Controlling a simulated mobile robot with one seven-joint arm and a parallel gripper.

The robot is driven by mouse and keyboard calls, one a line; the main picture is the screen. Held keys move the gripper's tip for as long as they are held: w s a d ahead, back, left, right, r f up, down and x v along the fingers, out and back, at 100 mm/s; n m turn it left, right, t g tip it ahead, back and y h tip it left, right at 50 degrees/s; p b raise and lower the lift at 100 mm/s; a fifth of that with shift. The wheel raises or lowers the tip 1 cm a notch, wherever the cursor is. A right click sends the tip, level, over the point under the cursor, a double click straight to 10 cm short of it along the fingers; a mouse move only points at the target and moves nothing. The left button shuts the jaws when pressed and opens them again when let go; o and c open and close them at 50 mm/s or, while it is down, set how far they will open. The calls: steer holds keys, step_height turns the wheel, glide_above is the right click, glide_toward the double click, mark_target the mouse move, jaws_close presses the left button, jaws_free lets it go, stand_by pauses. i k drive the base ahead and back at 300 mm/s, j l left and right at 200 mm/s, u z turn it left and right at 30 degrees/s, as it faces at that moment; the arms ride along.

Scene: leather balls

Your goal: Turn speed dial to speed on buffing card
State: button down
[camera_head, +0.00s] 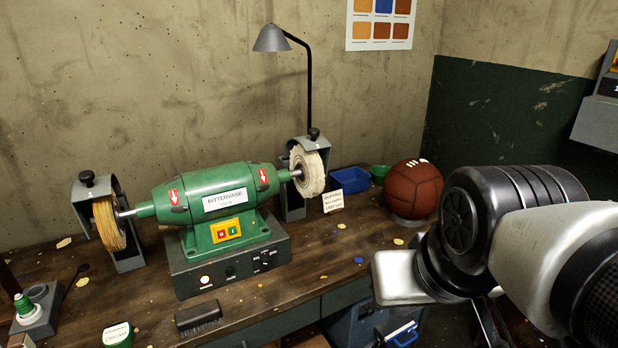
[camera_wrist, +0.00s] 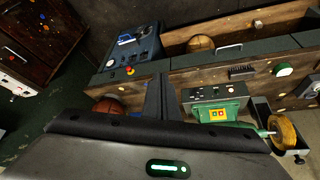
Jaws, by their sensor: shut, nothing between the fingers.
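The green buffing machine (camera_head: 215,200) stands on the bench on a dark control box (camera_head: 195,283). The speed dial (camera_head: 265,259) is at the right of the box's front panel, with small pale marks around it; its setting is too small to read. The buffing card (camera_head: 333,201) leans upright right of the white wheel; its smaller lines are unreadable. My gripper (camera_wrist: 160,98) is shut and empty in the wrist view, away from the dial. In the head view its fingers show partly at the lower right. The machine also shows in the wrist view (camera_wrist: 232,109).
A brown leather ball (camera_head: 412,188) sits right of the card near a blue tray (camera_head: 350,180). A lamp (camera_head: 272,39) stands behind. A blue-grey case (camera_head: 372,325) is below the bench.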

mark_target(265, 260)
steer(key=j, duration=0.45)
steer(key=i+j+u, duration=0.1)
steer(key=j, duration=0.35)
steer(key=i+j, duration=0.1)
steer(key=j, duration=0.35)
steer(key=l+u, duration=0.25)
steer(key=j+z, duration=0.2)
steer(key=j, duration=0.15)
